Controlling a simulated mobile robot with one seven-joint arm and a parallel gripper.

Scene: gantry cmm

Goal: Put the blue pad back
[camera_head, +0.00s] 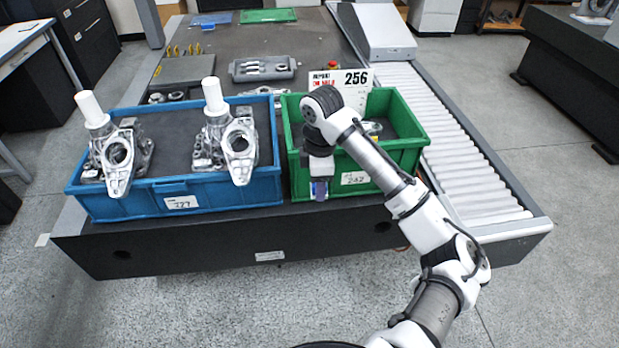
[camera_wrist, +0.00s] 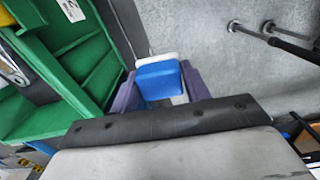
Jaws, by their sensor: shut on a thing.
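The blue pad (camera_wrist: 158,80), with a white edge, is between the two purple fingers of my gripper (camera_wrist: 157,90) in the wrist view. My gripper is shut on it. In the head view my gripper (camera_head: 319,190) points down just in front of the green bin's front wall, and the pad cannot be made out clearly there. The wrist view shows the pad over the grey floor, apart from the green bin (camera_wrist: 72,55) at its left. The green bin (camera_head: 410,142) also shows in the head view, on the table's front right, partly hidden by my arm.
A blue bin (camera_head: 150,200) with two metal castings (camera_head: 232,145) stands left of the green bin. A roller conveyor (camera_head: 455,155) runs along the right. A grey tray (camera_head: 262,68) with parts lies farther back.

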